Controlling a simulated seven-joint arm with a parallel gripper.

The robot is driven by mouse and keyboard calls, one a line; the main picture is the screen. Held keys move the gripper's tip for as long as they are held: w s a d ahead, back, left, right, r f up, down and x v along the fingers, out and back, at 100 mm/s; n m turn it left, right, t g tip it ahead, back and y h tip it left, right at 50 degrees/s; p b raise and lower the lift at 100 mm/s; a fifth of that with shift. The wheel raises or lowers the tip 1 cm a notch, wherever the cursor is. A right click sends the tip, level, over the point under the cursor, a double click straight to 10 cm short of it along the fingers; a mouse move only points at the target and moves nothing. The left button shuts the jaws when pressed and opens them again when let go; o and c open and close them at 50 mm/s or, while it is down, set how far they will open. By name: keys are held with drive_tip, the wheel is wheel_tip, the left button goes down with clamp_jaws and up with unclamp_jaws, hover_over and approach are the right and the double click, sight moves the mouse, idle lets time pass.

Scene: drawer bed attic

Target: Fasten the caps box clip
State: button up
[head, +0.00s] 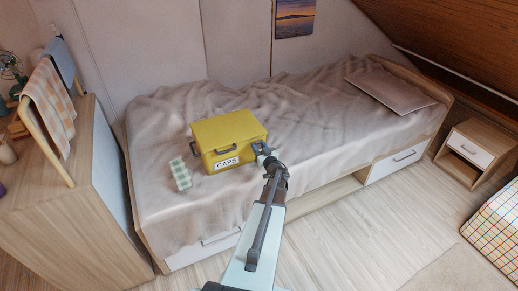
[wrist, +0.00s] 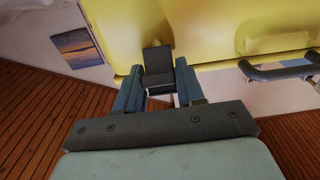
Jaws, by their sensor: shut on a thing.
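The yellow caps box (head: 222,132) sits on the bed with its lid down. A white CAPS label (head: 227,162) is on its front. My gripper (head: 262,150) is at the box's right front corner. In the wrist view the box (wrist: 220,25) fills the top. There my gripper (wrist: 158,84) has its two fingers on either side of a dark grey clip (wrist: 157,58), shut on it. The clip lies against the yellow side. Whether it is latched cannot be told. A dark handle (wrist: 280,71) shows to the right.
A green checked cloth-like item (head: 180,174) lies left of the box. A flat board (head: 390,90) lies at the bed's right end. The rumpled bed cover (head: 300,110) is clear right of the box. A wooden cabinet (head: 70,205) stands at left.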

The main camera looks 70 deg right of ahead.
drive_tip(key=shift+w+d+r+g+y, duration=0.15)
drive_tip(key=shift+r+g+y, duration=0.15)
drive_tip(key=shift+g+y, duration=0.4)
idle(0.3)
drive_tip(key=o, duration=1)
drive_tip(key=shift+c, duration=0.2)
drive_tip(key=v, duration=1.3)
drive_tip(key=shift+s+a+r, duration=0.2)
drive_tip(key=shift+s+a, duration=0.05)
drive_tip(key=shift+a, duration=0.05)
